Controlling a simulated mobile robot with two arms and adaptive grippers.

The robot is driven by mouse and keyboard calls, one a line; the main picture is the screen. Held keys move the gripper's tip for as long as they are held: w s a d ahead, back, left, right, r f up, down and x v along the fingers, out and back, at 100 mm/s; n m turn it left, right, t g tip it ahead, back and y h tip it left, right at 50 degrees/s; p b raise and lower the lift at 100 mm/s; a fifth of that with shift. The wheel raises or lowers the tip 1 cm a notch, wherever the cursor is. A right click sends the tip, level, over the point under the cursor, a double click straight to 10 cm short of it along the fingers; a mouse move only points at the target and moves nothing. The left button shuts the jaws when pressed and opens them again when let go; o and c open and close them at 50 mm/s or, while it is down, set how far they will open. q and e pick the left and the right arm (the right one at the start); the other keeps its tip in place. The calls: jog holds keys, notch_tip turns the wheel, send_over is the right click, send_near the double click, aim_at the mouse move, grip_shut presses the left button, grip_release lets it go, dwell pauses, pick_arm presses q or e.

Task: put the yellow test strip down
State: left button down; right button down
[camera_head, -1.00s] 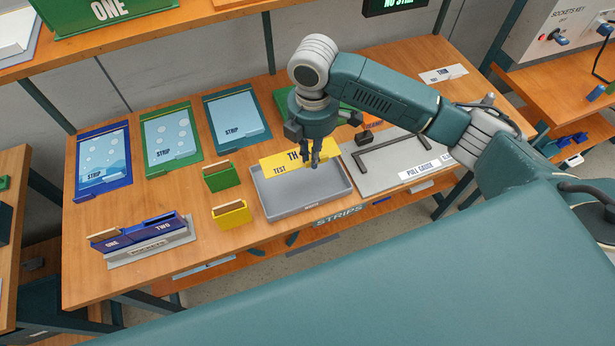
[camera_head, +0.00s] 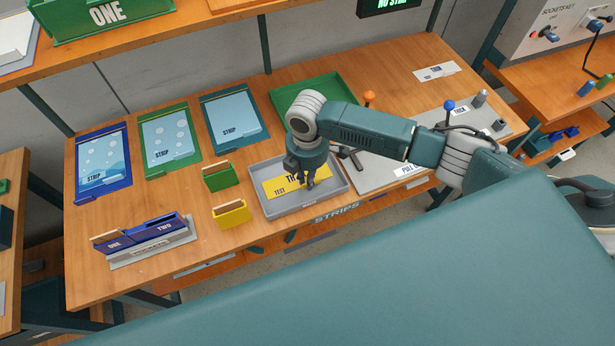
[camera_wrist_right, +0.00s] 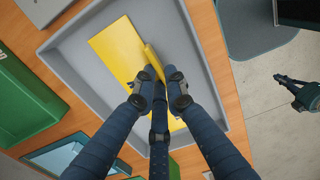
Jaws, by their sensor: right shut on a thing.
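The yellow test strip (camera_head: 284,186) with dark lettering is inside the grey tray (camera_head: 333,190) in the head view, low over or on its floor; I cannot tell which. My right gripper (camera_head: 308,184) points down into the tray and is shut on the strip near its right part. In the right wrist view the fingers (camera_wrist_right: 162,85) close on a raised ridge of the strip (camera_wrist_right: 122,50), inside the tray walls (camera_wrist_right: 228,75). The fingers hide part of the strip.
Small green (camera_head: 221,178) and yellow (camera_head: 232,214) holders stand left of the tray. A green tray (camera_head: 330,92) and pull gauge plate (camera_head: 375,175) are behind and right.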

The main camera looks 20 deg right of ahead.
jog(key=shift+f, duration=0.1)
jog(key=c, duration=1.8)
grip_release()
jog(key=shift+r, duration=0.2)
jog(key=shift+w+r, duration=0.1)
jog(key=shift+r, duration=0.2)
notch_tip(320, 180, up, 11)
jog(key=b, duration=0.2)
jog(key=shift+r+b, duration=0.15)
jog(key=shift+b, duration=0.25)
